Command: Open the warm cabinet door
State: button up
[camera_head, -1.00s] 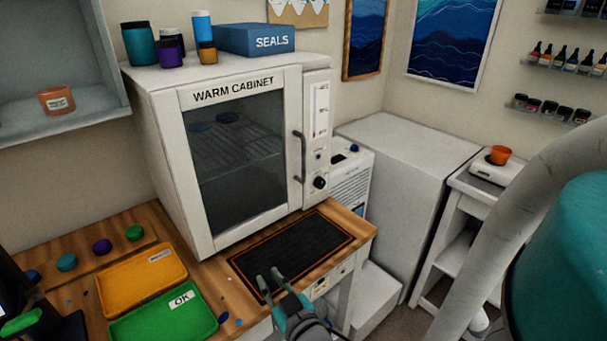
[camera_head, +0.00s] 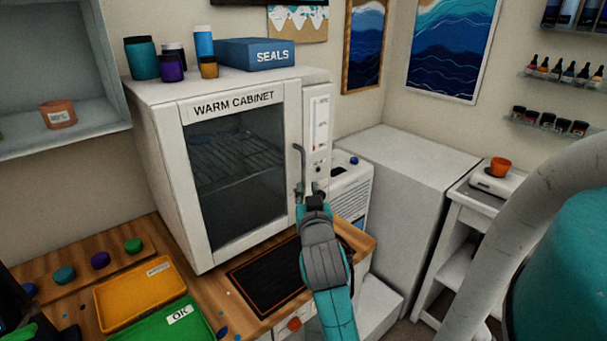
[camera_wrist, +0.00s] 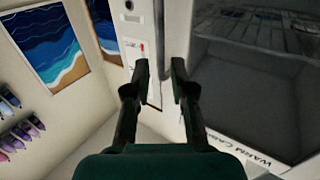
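The warm cabinet (camera_head: 318,90) is a white box on the wooden bench, with its name printed above a dark window. Its door (camera_head: 188,180) looks shut. A dark vertical handle (camera_head: 299,165) runs along the door's right side. My gripper (camera_head: 311,194) is up at the handle's lower end, in front of the control panel. In the wrist view my gripper (camera_wrist: 160,72) shows two fingers apart. A dark upright bar, likely the handle (camera_wrist: 159,30), shows in line with the gap between them. I cannot tell whether the fingers touch it. The cabinet window (camera_wrist: 245,85) fills the right side there.
Jars and a blue SEALS box (camera_head: 254,54) stand on the cabinet. A black mat (camera_head: 262,279) lies before it. An orange tray (camera_head: 112,298) and a green OK tray (camera_head: 150,328) lie to the left. A white block-shaped unit (camera_head: 410,160) stands to the right.

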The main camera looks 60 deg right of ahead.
aim_at(304, 175)
jog(key=x, duration=0.8)
jog(key=shift+w+d, duration=0.2)
grip_shut()
